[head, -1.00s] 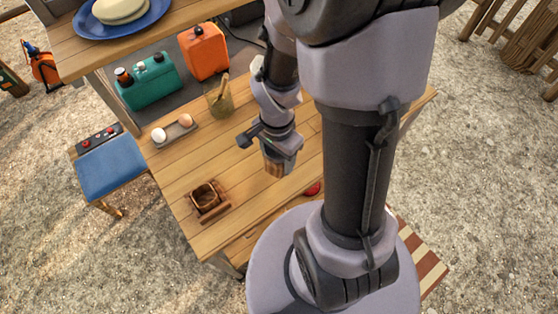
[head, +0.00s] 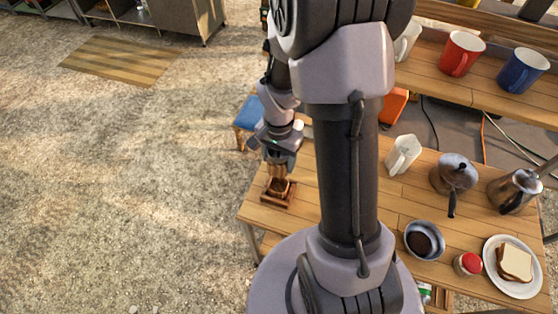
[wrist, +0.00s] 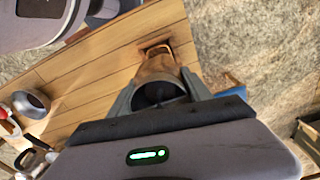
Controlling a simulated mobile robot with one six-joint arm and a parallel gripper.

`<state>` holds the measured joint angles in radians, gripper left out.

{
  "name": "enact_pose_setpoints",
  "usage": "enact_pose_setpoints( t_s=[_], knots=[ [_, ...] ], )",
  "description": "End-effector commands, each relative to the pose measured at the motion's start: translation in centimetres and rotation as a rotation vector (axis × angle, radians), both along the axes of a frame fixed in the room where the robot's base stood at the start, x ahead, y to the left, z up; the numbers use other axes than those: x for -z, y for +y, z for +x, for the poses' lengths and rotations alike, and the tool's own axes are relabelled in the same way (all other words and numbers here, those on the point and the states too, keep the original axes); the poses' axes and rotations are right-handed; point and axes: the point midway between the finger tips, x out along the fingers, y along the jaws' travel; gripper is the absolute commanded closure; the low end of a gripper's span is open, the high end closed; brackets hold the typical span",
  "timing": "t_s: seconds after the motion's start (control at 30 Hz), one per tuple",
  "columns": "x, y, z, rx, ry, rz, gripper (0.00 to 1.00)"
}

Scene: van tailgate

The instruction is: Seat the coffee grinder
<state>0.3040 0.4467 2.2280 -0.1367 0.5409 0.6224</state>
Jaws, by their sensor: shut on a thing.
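The coffee grinder (wrist: 156,72), a wooden body with a dark round top, is between the jaws of my gripper (wrist: 158,92) in the wrist view. In the head view my gripper (head: 278,160) points down, and the grinder (head: 277,172) shows below it. A small brown wooden holder (head: 277,196) with a dark opening stands on the table below the grinder. The holder (wrist: 158,47) also shows just beyond the grinder's lower end in the wrist view. The grinder overlaps the holder in both views, so I cannot tell whether they touch.
The wooden table (head: 378,224) also bears a white pitcher (head: 403,155), a moka pot (head: 453,172), a kettle (head: 514,190), a bowl (head: 424,240), a red-lidded jar (head: 468,264) and a plate with bread (head: 500,288). The holder stands near the table's left edge.

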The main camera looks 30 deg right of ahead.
Motion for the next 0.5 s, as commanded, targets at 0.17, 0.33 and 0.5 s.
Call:
enact_pose_setpoints(
  t_s=[0.17,0.33,0.5],
  knots=[
    [0.5,0.0,0.0,-0.001,0.0,-0.001,1.0],
    [1.5,0.0,0.0,-0.001,-0.001,0.0,1.0],
    [2.9,0.0,0.0,0.0,0.0,0.0,1.0]
  ],
)
